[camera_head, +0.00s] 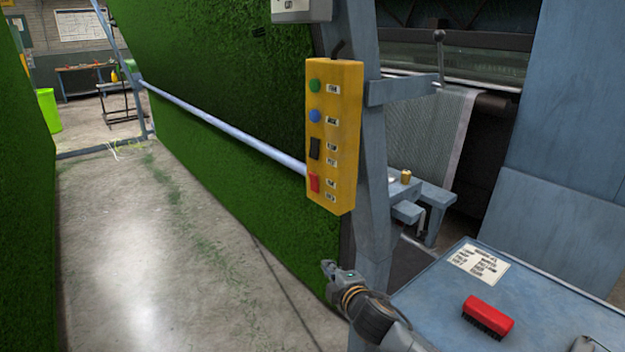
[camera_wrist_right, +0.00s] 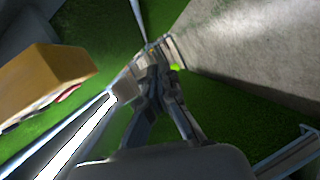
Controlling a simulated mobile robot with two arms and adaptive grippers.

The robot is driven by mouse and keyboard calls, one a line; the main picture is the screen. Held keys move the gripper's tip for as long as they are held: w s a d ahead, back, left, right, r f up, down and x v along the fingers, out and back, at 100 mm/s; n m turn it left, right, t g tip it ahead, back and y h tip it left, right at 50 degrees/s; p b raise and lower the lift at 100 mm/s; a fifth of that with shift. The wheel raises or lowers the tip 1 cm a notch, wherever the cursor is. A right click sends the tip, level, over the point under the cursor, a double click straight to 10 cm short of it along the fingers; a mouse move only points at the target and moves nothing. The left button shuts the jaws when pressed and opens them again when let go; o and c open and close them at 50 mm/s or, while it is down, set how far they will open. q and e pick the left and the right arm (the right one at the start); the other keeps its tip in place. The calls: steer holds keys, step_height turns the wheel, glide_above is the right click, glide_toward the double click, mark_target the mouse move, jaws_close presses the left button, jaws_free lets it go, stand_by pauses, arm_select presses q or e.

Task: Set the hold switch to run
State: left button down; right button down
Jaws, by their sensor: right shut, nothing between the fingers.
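A yellow control box (camera_head: 332,137) hangs on a blue-grey post. On its face, from top to bottom, are a green button (camera_head: 315,86), a blue button (camera_head: 315,116), a black rocker switch (camera_head: 315,148) and a red rocker switch (camera_head: 314,182). Small labels sit beside them, too blurred to read surely, and I cannot tell the rockers' positions. My right gripper (camera_head: 328,267) is shut and empty, below the box and apart from it. In the right wrist view its fingers (camera_wrist_right: 153,58) point away, with the yellow box (camera_wrist_right: 45,78) at the left. My left gripper is not in view.
A blue table (camera_head: 426,298) with a red brush (camera_head: 488,317) and a printed card (camera_head: 475,262) stands at the lower right. A green turf wall (camera_head: 215,75) and a pale rail (camera_head: 220,127) run behind the box. The concrete aisle (camera_head: 150,260) at the left is clear.

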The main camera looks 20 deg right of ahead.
mark_target(313, 185)
steer(key=a+r+n+t+y, duration=0.1)
steer(key=a+r+n, duration=0.1)
steer(key=r, duration=0.6)
steer(key=s+a+r+n+t, duration=0.1)
steer(key=r+n+t, duration=0.1)
steer(key=r, duration=0.7)
steer(key=shift+s+a+r+y+p, duration=0.25)
steer(key=shift+s+a+y+p, duration=0.05)
steer(key=shift+a+y+p, duration=0.1)
steer(key=w+p, duration=0.1)
steer(key=w, duration=0.2)
steer(key=w+d+p, duration=0.1)
steer(key=w, duration=0.3)
steer(key=w+d+p, duration=0.1)
steer(key=w+p, duration=0.1)
steer(key=w, duration=0.2)
steer(key=shift+r, duration=0.4)
steer(key=shift+w+d, duration=0.15)
steer(key=shift+d, duration=0.3)
steer(key=shift+a, duration=0.1)
